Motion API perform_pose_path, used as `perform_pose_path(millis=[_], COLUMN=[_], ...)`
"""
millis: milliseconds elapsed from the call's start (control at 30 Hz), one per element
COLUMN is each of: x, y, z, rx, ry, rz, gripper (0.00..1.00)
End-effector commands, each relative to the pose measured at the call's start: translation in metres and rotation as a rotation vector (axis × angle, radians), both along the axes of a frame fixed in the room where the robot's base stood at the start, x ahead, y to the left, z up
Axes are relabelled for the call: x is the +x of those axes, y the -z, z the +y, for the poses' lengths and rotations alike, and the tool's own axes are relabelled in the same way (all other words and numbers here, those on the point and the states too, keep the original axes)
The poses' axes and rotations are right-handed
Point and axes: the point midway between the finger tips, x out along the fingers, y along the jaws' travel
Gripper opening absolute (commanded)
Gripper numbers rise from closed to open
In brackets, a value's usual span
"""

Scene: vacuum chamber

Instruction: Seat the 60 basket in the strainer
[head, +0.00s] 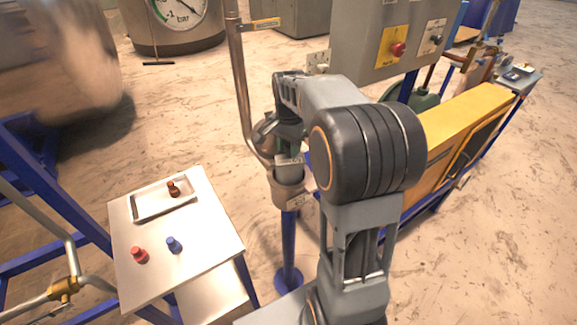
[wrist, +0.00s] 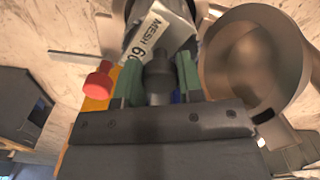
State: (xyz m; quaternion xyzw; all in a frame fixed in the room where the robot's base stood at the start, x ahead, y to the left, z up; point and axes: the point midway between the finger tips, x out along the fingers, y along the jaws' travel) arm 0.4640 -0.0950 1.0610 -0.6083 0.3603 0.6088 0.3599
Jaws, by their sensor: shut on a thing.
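The basket with a white "MESH 60" tag (wrist: 150,40) is held upright by its dark knob (wrist: 158,70). My gripper (wrist: 158,88) is shut on that knob, with a green finger on each side. In the head view the grey basket (head: 289,171) hangs below my gripper (head: 290,149), at the mouth of the strainer (head: 287,194). Its lower part is hidden by the strainer's rim, and I cannot tell how deep it sits. A round, hollow metal cover or bowl (wrist: 255,60) stands close beside my gripper in the wrist view.
A steel pipe (head: 241,90) rises just left of the strainer. A grey control box (head: 390,40) with a red knob (head: 398,49) stands behind. At left, a table (head: 205,240) carries a tray (head: 150,208) with a dark red knobbed piece, plus red and blue pieces.

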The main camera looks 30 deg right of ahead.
Motion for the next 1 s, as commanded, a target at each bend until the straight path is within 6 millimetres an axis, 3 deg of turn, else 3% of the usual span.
perform_pose_path(millis=[100, 367, 600, 1000], x=[0.000, 0.000, 0.000, 0.001], y=[0.017, 0.034, 0.065, 0.073], z=[0.001, 0.002, 0.002, 0.002], rx=[0.000, 0.000, 0.000, 0.000], ry=[-0.002, -0.004, -0.005, -0.005], rz=[0.000, 0.000, 0.000, -0.002], gripper=[0.00, 0.00, 0.00, 0.00])
